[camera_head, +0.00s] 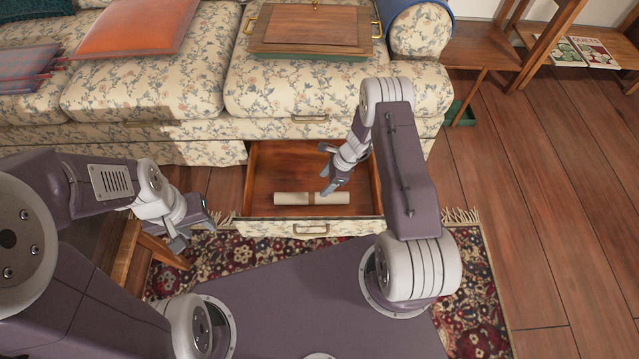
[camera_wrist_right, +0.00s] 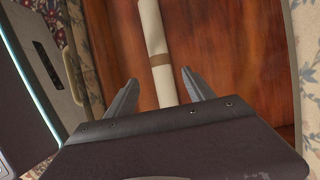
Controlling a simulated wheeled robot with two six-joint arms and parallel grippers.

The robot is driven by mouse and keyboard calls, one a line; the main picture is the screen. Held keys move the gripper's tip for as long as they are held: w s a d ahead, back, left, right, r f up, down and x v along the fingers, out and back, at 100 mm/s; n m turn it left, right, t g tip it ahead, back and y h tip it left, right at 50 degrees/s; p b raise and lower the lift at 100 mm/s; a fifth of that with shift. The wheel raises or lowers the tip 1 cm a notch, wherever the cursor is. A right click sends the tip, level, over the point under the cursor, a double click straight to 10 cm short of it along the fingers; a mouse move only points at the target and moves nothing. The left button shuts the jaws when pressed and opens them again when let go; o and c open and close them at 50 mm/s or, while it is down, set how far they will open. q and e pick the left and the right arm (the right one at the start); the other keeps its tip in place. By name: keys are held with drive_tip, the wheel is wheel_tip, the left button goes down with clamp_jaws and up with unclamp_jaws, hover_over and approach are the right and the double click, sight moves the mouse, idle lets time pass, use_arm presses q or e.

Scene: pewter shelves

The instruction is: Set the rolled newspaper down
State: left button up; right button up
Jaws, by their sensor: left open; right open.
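The rolled newspaper (camera_head: 290,198) is a pale roll with a brown band around its middle. It lies in the open drawer (camera_head: 262,170) under the sofa, along the drawer's front side. My right gripper (camera_head: 326,172) is open and sits above the drawer, just behind the right half of the roll. In the right wrist view the newspaper (camera_wrist_right: 154,50) runs up between and beyond the open fingers of the right gripper (camera_wrist_right: 158,88), which hold nothing. My left gripper (camera_head: 196,232) is open and empty, left of the drawer.
The drawer front (camera_head: 309,228) stands out over a patterned rug (camera_head: 470,290). A wooden tray (camera_head: 310,28) lies on the floral sofa (camera_head: 150,90) above the drawer. An orange cushion (camera_head: 134,27) is at the left. The wooden floor (camera_head: 560,190) at the right is clear.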

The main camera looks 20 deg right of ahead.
drive_tip(key=s+a+r+n+h, duration=0.1)
drive_tip(key=s+r+n, duration=0.3)
drive_tip(key=r+n, duration=0.8)
use_arm(q)
drive_tip(key=shift+r, duration=0.15)
use_arm(e)
drive_tip(key=s+d+r+n+h, duration=0.1)
drive_tip(key=s+r+n+h, duration=0.2)
drive_tip(key=s+r+n, duration=0.6)
drive_tip(key=s+r, duration=0.3)
drive_tip(key=r, duration=0.1)
drive_tip(key=shift+s+d+r, duration=0.2)
drive_tip(key=shift+s+r, duration=0.15)
drive_tip(key=shift+s, duration=0.05)
use_arm(q)
drive_tip(key=shift+r, duration=0.15)
use_arm(e)
drive_tip(key=shift+r, duration=0.15)
